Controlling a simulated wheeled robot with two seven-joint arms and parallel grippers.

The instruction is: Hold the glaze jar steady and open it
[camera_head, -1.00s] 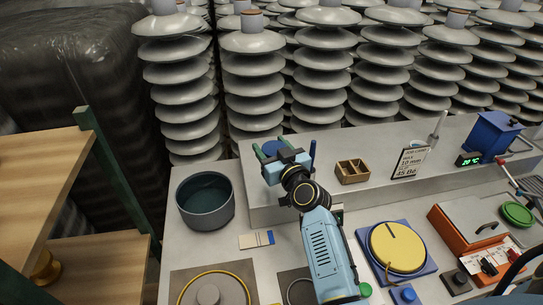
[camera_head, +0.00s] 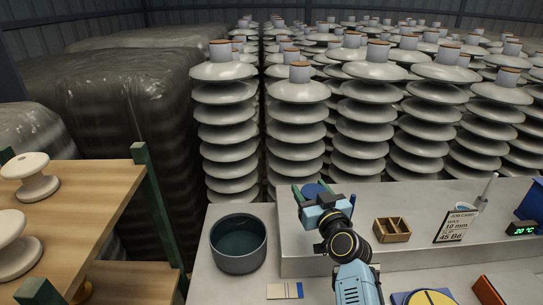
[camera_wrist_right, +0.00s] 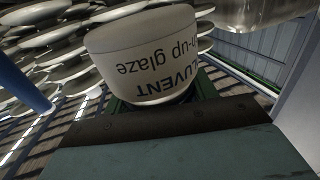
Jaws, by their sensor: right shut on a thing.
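My right gripper (camera_head: 314,198) is at the left end of the raised back ledge, shut on the glaze jar. In the right wrist view the jar (camera_wrist_right: 150,50) is a pale pot with dark lettering ending in "up glaze", upside down in that picture. It sits close in front of the gripper's palm. In the head view the gripper mostly hides the jar; a round blue top (camera_head: 313,189), seemingly its lid, shows just behind the jaws. I cannot tell whether the lid is loose. My left gripper is out of view.
A dark round basin (camera_head: 238,268) stands left of the ledge (camera_head: 430,218). On the ledge are a wooden divided box (camera_head: 391,230), a job card (camera_head: 456,227) and a blue device at the right edge. Insulator stacks (camera_head: 298,130) crowd behind. A wooden shelf (camera_head: 85,220) is at left.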

